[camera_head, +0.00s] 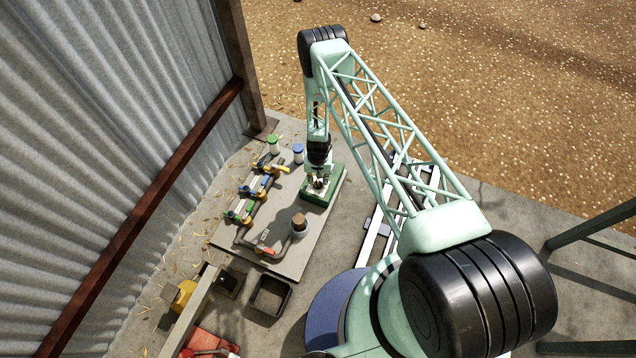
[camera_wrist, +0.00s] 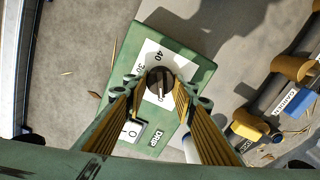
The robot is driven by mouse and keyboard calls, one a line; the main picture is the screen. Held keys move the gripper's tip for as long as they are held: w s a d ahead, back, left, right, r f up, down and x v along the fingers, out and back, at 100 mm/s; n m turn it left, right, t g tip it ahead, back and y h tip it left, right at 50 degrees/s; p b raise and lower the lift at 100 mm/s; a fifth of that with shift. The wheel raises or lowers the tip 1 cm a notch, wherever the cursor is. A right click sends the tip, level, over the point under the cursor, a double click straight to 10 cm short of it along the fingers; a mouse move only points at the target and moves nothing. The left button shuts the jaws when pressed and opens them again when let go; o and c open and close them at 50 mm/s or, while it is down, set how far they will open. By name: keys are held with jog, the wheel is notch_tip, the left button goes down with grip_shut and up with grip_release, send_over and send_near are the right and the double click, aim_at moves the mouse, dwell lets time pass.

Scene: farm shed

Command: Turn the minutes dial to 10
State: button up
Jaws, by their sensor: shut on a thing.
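The minutes dial (camera_wrist: 156,76) is a dark round knob with a pale pointer line, on a white scale plate on the green DRIP box (camera_wrist: 181,39). The numbers 40 and 30 show on the scale; other marks are hidden by my fingers or too small to read. The pointer line points toward the bottom of the wrist view. My gripper (camera_wrist: 158,90) is over the box with one finger on each side of the dial, shut on it. In the head view my gripper (camera_head: 318,183) hides the dial on top of the green box (camera_head: 322,199).
A white rocker switch (camera_wrist: 131,130) is beside the dial on the box. Pipes with yellow and blue valves (camera_head: 258,186), green- and blue-capped jars and a brown-topped pot (camera_head: 299,224) share the grey board (camera_head: 292,262). A corrugated wall (camera_head: 100,130) stands at left.

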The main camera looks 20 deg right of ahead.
aim_at(318, 181)
jog(key=o, duration=0.8)
jog(key=shift+o, duration=0.2)
jog(key=shift+r, duration=0.1)
notch_tip(318, 181, up, 12)
dwell(1.1)
jog(key=shift+w, duration=0.1)
dwell(0.6)
